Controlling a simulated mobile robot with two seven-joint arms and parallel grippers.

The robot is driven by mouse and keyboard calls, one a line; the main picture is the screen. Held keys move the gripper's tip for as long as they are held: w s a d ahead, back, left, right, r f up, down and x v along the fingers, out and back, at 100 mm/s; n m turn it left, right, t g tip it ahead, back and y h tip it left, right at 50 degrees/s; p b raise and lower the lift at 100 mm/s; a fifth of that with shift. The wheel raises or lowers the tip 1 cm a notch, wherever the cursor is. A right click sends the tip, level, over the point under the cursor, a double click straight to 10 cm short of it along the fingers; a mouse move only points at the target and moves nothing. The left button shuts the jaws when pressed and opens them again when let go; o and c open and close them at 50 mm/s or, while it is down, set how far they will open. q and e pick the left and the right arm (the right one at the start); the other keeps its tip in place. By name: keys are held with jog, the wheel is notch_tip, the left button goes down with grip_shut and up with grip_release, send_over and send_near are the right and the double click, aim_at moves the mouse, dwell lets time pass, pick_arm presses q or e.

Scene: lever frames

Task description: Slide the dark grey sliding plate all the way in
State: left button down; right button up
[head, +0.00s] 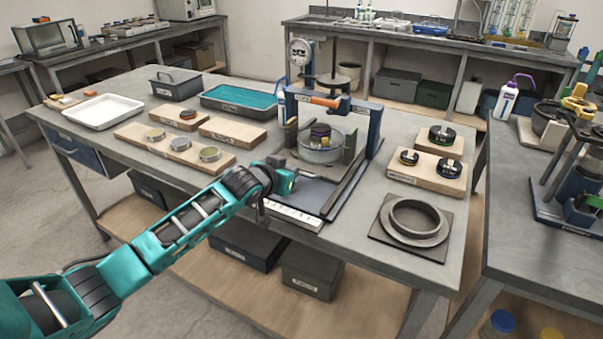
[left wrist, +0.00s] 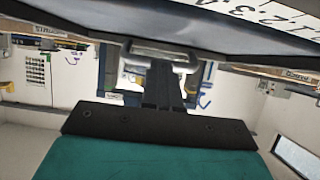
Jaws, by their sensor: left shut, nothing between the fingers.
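The dark grey sliding plate (head: 312,190) lies low in the blue-framed press (head: 374,130), with a white scale strip (head: 293,214) along the front. A round clear vessel (head: 320,148) with a dark and yellow piece in it stands behind the plate. My left gripper (head: 278,165) is at the left front of the press, close beside the plate. In the left wrist view its shut fingers (left wrist: 163,85) point at a grey metal bar (left wrist: 160,53) under a dark slab edge; I cannot tell whether they touch. The gripper partly hides the plate's left side. My right gripper is not in view.
Wooden boards with round rings (head: 180,145) lie left of the press, and more boards (head: 428,172) lie to the right. A flanged ring on a square plate (head: 413,222) sits at the right front. A teal-filled tray (head: 240,100) is behind.

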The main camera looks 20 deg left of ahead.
pick_arm(q)
jog(key=shift+w+d+b, duration=0.15)
jog(key=shift+w+b, duration=0.5)
jog(key=shift+w, duration=0.9)
jog(key=shift+w+d+f+b, duration=0.15)
jog(key=shift+w+b, duration=0.85)
jog(key=shift+w, duration=0.7)
jog(key=shift+s+r+p, duration=0.55)
jog(key=shift+s+p, duration=0.05)
jog(key=shift+p, duration=0.55)
jog(key=p+v, duration=0.3)
jog(key=p, duration=0.1)
jog(key=shift+s+r, duration=0.15)
jog(key=shift+s, duration=0.25)
jog(key=shift+v, duration=0.75)
